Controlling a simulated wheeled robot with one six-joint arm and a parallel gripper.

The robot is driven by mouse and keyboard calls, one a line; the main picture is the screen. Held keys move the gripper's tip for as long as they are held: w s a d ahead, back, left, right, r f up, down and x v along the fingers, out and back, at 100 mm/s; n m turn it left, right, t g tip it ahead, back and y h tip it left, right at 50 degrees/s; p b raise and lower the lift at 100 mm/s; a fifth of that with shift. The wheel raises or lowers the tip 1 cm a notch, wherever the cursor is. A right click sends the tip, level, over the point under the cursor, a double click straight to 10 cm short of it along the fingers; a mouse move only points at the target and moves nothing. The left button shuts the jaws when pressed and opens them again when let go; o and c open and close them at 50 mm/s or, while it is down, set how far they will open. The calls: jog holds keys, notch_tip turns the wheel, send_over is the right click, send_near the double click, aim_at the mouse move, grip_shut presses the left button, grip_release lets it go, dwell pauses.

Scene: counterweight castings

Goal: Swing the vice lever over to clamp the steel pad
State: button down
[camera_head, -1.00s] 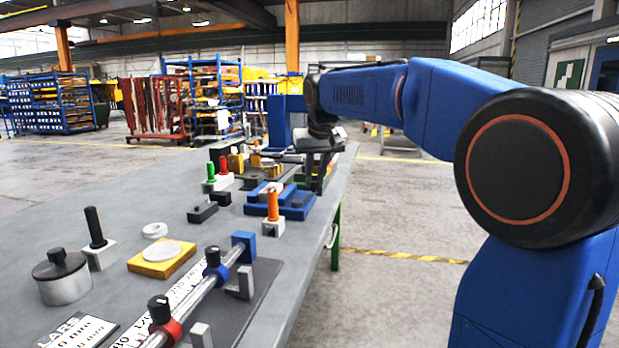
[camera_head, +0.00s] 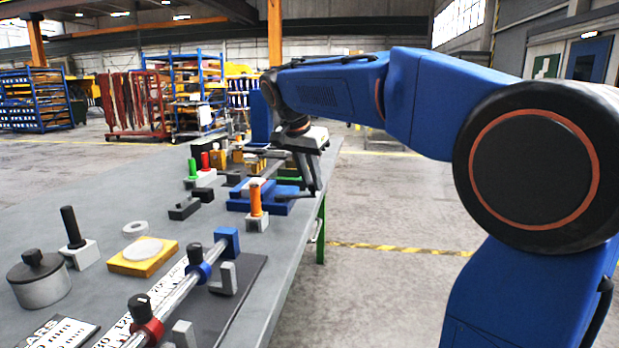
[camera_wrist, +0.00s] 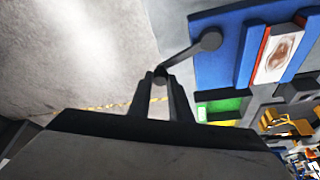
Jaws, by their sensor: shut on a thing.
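The blue vice (camera_head: 240,205) is on the bench near its right edge, and its base also shows at the upper right of the wrist view (camera_wrist: 214,70). A pale pad with a brownish mark (camera_wrist: 278,52) sits between its blue jaws. The dark vice lever (camera_wrist: 186,56) runs from a round pivot on the vice down-left to its knob. My gripper (camera_wrist: 160,84) is shut on the lever's knob end, out past the vice's side. In the head view my gripper (camera_head: 307,188) is just right of the vice; the lever's grip is hard to see there.
An orange-handled post on a white block (camera_head: 256,204) stands just in front of the vice. Green and red handled pieces (camera_head: 205,163) stand behind left. A clamp rail (camera_head: 175,292) lies nearer. Open floor (camera_head: 390,215) lies beyond the bench edge.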

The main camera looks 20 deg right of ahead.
jog(key=shift+s+a+m+g, duration=0.2)
jog(key=shift+s+m, duration=0.15)
jog(key=shift+m, duration=0.2)
jog(key=shift+s+a+m+g, duration=0.1)
jog(key=shift+s+m+g, duration=0.1)
jog(key=shift+s+m, duration=0.25)
jog(key=c, duration=1.6)
grip_release()
jog(key=v, duration=1.7)
jog(key=shift+a+r, duration=0.15)
jog(key=shift+a, duration=0.1)
